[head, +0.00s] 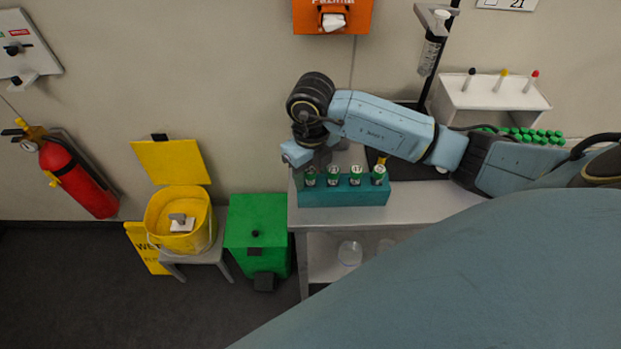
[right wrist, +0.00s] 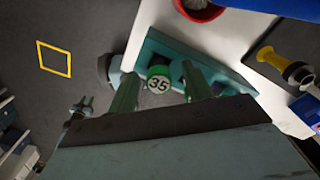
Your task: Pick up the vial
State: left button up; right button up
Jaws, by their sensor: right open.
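A teal rack (head: 345,194) stands at the left end of the grey table, holding several upright vials with green caps and white labels. One is the leftmost vial (head: 310,177). My right gripper (head: 312,157) is over the rack's left end, pointing down. In the right wrist view a green-capped vial marked 35 (right wrist: 159,82) shows between the two open fingers of this gripper (right wrist: 160,74), with the teal rack (right wrist: 228,74) around it. I cannot tell whether a finger touches it. My left gripper is not in view.
A white stand (head: 490,95) with several tubes and a group of green caps (head: 522,135) are at the back right. A green bin (head: 256,236) and a yellow bucket (head: 165,228) stand left of the table (head: 430,206). A yellow-topped object (right wrist: 283,64) lies beside the rack.

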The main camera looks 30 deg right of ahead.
jog(key=shift+f, duration=0.3)
grip_shut()
